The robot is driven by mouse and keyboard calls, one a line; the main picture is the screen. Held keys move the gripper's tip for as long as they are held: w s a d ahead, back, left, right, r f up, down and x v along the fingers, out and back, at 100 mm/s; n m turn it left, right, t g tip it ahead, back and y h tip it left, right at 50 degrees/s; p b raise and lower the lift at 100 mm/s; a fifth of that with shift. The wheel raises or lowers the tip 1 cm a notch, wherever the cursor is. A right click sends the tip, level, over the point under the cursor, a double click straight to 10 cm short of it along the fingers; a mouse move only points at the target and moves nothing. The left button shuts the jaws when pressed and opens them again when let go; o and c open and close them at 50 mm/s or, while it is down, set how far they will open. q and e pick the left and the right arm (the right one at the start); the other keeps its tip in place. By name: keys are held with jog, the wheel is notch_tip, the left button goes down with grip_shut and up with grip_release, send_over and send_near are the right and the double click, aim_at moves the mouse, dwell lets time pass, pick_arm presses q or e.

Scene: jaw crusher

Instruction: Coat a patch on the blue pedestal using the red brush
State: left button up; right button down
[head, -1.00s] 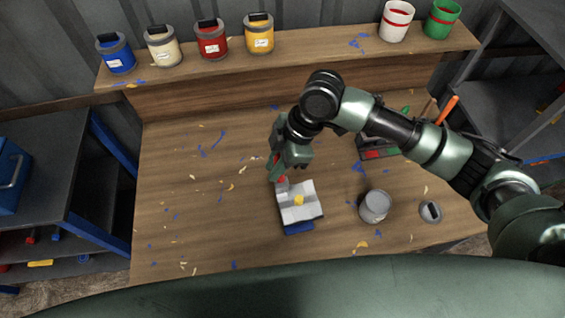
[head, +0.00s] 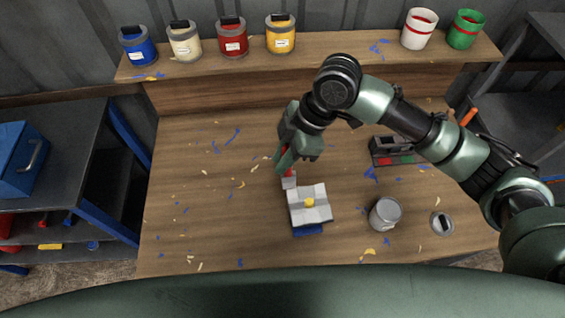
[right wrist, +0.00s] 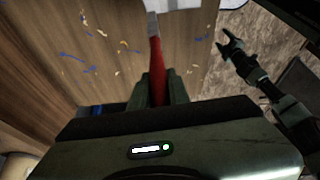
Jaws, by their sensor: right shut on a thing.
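The blue pedestal (head: 308,230) stands on the wooden bench, mostly hidden under a pale grey-white block with a yellow spot (head: 309,202) on top. My right gripper (head: 284,160) is shut on the red brush (head: 287,172), just behind the block's left rear corner. The brush's red handle (right wrist: 158,70) also shows in the right wrist view, its grey end (right wrist: 152,22) pointing toward the white block (right wrist: 185,4). I cannot tell whether the brush touches the block. My left gripper (right wrist: 229,42) appears open and empty at the right of the right wrist view; it is not in the head view.
A grey can (head: 385,213) and a round lid (head: 442,223) stand right of the block. Several paint cans line the rear shelf (head: 350,63). The bench's left side is clear except for paint flecks.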

jog(key=shift+r, duration=0.35)
jog(key=m+t, duration=0.1)
jog(key=m, duration=0.3)
jog(key=shift+t, duration=0.3)
jog(key=m+t, duration=0.1)
jog(key=m, duration=0.3)
jog(key=shift+s+h, duration=0.1)
jog(key=shift+h, duration=0.3)
jog(key=m+t, duration=0.1)
jog(key=m, duration=0.1)
jog(key=m+h, duration=0.1)
jog(key=m, duration=0.2)
jog(key=shift+a+t, duration=0.1)
jog(key=shift+t, duration=0.3)
jog(key=m+h, duration=0.2)
jog(key=m, duration=0.3)
jog(key=shift+t, duration=0.3)
jog(key=shift+d, duration=0.2)
